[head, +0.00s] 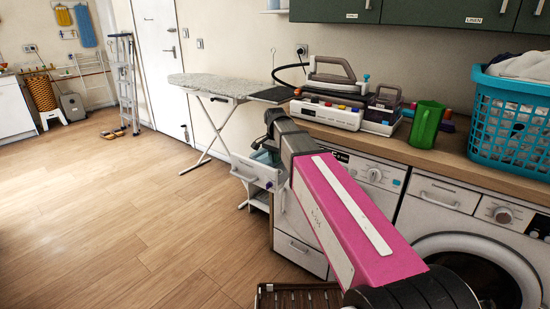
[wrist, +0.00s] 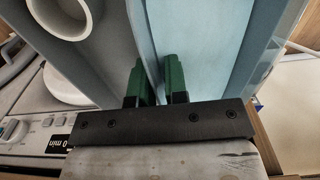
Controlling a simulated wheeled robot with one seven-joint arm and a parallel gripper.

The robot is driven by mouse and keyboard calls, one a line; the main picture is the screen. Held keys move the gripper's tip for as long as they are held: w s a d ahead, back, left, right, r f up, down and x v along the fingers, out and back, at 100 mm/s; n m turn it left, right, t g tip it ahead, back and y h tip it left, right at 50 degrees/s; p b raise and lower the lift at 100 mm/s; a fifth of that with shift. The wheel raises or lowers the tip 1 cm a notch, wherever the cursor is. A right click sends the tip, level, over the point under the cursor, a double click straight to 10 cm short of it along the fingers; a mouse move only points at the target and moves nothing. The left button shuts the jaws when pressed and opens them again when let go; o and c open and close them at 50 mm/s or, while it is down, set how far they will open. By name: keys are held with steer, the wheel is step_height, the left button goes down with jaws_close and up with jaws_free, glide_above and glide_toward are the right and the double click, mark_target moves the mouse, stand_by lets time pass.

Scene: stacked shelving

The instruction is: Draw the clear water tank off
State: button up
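The pale blue see-through tank (head: 266,158) sits behind a white drawer front (head: 250,172), out from the machine's face at the left end of the counter. In the wrist view, its pale blue wall (wrist: 205,50) fills the middle, with a white ring-shaped neck (wrist: 66,14) at the upper left. My gripper (wrist: 155,80) has its two green fingers close together, one on each side of a thin upright wall of the tank. They appear shut on that wall. In the head view, my pink arm hides part of the tank and the fingers.
White machines stand under the wooden counter (head: 448,156), which carries a steam iron station (head: 328,112), a green jug (head: 425,123) and a blue laundry basket (head: 508,125). An ironing board (head: 215,82) stands behind the drawer. A dark crate (head: 300,297) is low in front. Open floor lies left.

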jaws_close()
steer(key=shift+r, duration=0.8)
stand_by(0.7)
steer(key=shift+r, duration=2.1)
